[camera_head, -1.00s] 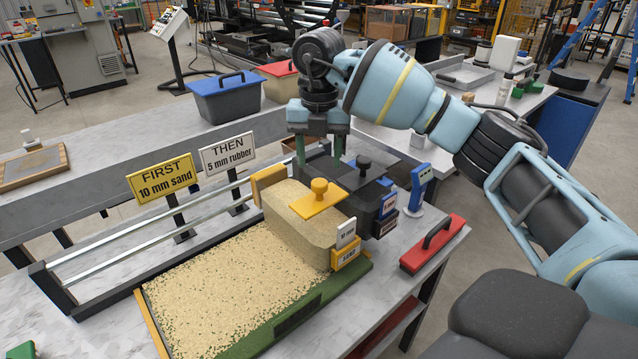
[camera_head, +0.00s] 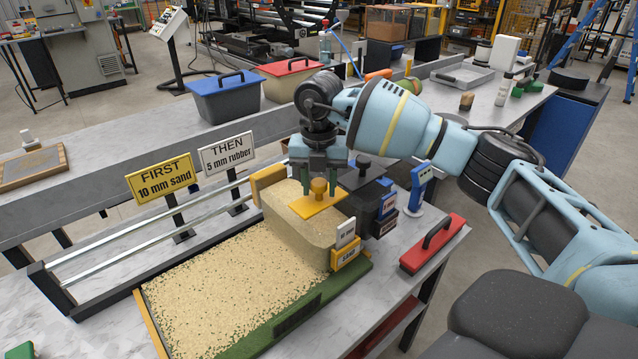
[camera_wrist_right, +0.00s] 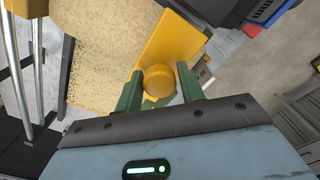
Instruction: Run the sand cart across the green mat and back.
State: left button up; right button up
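The sand cart (camera_head: 300,225) is a sand-coloured block with a yellow top plate, a yellow knob (camera_head: 319,187) and a SAND label. It stands at the far end of the green mat (camera_head: 322,300), whose surface is covered in sand with green flecks showing through. My right gripper (camera_head: 319,184) is low over the cart, fingers apart on either side of the knob. My left gripper is not in view.
A dark cart with a black knob (camera_head: 363,162) stands just behind the sand cart. Signs reading "FIRST 10 mm sand" (camera_head: 162,178) and "THEN 5 mm rubber" (camera_head: 228,153) stand left beside the metal rails (camera_head: 150,225).

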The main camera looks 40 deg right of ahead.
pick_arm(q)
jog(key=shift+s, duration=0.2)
pick_arm(e)
grip_shut()
jog(key=shift+a, duration=0.15)
